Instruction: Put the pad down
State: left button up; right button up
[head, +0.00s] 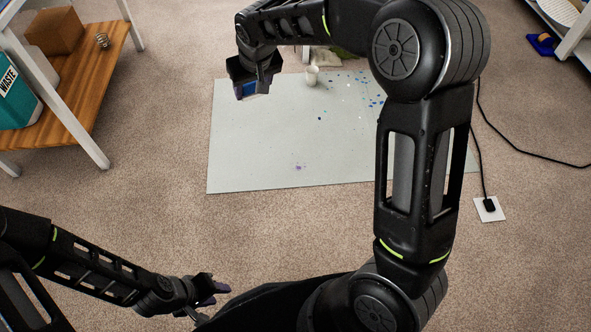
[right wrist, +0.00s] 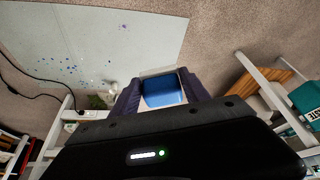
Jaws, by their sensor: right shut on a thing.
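My right gripper (head: 250,88) hangs over the left far part of a pale grey floor sheet (head: 250,150). It is shut on the blue pad (right wrist: 163,92), which sits between the two dark fingers in the right wrist view. A pale edge shows along the pad's far side. In the head view only a small blue and pale part of the pad shows under the gripper. My left gripper (head: 217,291) is low over the carpet at the bottom, away from the sheet; its finger gap is unclear.
A white cup (head: 312,75) stands on the sheet near its far edge, with blue paint spots to its right. A wooden-shelved rack (head: 85,75) with a teal waste bin (head: 18,95) is at left. A cable runs to a floor plate (head: 489,209) at right.

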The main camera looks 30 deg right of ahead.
jog(key=s+r, duration=0.6)
dwell(0.3)
